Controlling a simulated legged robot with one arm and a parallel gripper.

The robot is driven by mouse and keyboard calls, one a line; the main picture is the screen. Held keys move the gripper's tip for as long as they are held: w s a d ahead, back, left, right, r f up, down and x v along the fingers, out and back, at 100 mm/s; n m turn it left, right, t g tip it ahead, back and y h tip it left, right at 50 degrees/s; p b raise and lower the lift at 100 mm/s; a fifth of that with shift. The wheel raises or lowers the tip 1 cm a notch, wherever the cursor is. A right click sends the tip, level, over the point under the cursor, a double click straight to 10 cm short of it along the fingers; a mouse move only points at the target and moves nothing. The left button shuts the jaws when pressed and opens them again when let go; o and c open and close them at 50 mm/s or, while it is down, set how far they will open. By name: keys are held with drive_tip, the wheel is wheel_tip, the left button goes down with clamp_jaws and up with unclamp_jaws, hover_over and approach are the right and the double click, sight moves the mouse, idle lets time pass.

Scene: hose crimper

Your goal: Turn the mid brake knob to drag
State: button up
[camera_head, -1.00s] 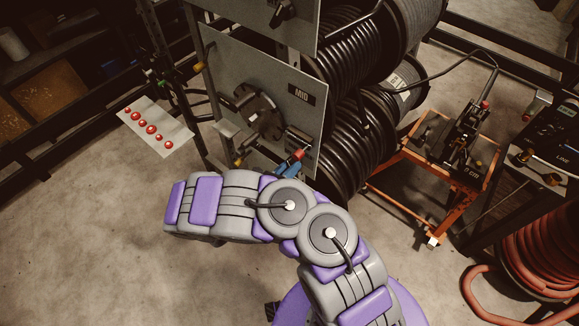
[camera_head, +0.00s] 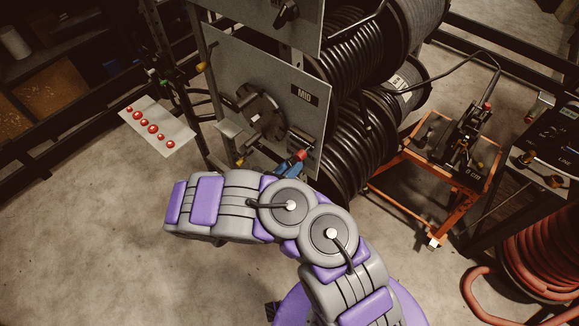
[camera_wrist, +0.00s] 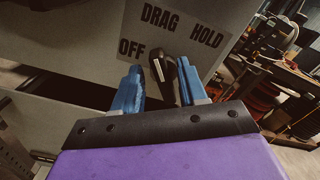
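The MID panel (camera_head: 270,75) is a grey upright plate in the head view, with a round dark flange (camera_head: 262,115) on it. My gripper (camera_wrist: 160,66) is open, with one blue finger on each side of the knob. A gap shows on both sides. In the head view my gripper (camera_head: 293,164) is at the panel's lower right corner.
Black hose reels (camera_head: 350,140) stand right behind the panel. An orange stand (camera_head: 430,190) with a machine is further right. A white sheet with several red buttons (camera_head: 157,126) is at the left. The floor at the lower left is clear.

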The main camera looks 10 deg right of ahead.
drive_tip(key=p+v, duration=0.1)
drive_tip(key=v, duration=1.6)
drive_tip(key=shift+a+p, duration=0.15)
drive_tip(key=shift+p, duration=0.25)
